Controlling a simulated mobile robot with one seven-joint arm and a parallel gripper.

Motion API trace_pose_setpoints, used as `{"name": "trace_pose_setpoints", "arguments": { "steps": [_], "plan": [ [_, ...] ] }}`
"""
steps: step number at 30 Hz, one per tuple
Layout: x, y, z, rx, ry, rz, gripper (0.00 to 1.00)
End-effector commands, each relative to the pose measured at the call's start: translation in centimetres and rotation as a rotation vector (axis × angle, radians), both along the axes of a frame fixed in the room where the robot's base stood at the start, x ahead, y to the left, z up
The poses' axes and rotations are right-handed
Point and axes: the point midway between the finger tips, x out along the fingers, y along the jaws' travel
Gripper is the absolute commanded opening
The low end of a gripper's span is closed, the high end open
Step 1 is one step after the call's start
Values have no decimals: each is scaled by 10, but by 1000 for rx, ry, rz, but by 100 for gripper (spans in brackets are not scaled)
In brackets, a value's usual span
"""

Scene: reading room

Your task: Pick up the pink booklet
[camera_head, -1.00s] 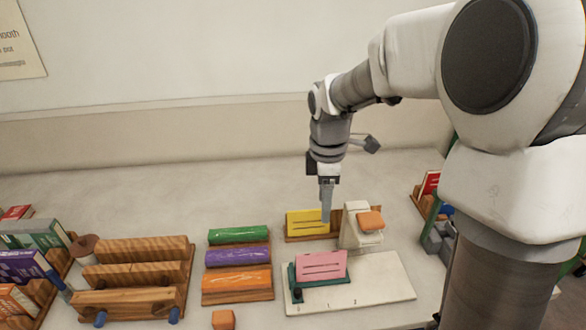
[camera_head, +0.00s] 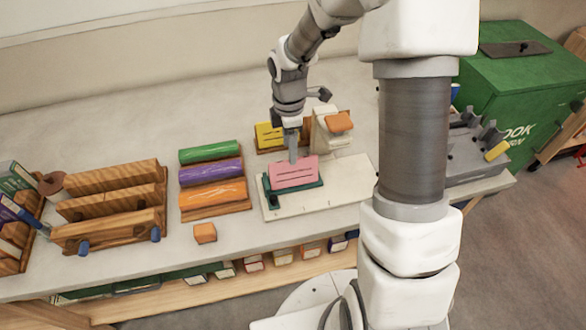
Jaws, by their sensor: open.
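The pink booklet (camera_head: 296,174) stands tilted in a dark green holder (camera_head: 283,192) on a white board (camera_head: 345,183) on the table. My gripper (camera_head: 292,158) points down at the booklet's upper edge, in front of the yellow booklet (camera_head: 266,135). The gripper is open, but its fingers look like one narrow shape from this side. I cannot tell whether the fingertips touch the booklet or straddle its edge.
A white device with an orange top (camera_head: 338,122) stands close to the right of my gripper. A rack of green, purple and orange rolls (camera_head: 213,178) and a wooden rack (camera_head: 112,205) stand to the left. An orange block (camera_head: 205,233) lies near the front edge.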

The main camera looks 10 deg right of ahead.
Motion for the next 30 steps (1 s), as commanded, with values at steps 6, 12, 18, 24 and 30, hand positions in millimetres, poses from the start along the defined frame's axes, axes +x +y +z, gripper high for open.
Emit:
{"name": "trace_pose_setpoints", "arguments": {
  "steps": [6, 12, 18, 24, 30],
  "plan": [
    [-6, -2, -32, 0, 5, 1, 64],
    [-5, -2, -50, 0, 3, 1, 64],
    [-5, -2, -50, 0, 1, 0, 64],
    [-5, -2, -50, 0, 1, 0, 34],
    [-5, -2, -50, 0, 1, 0, 0]
  ]
}}
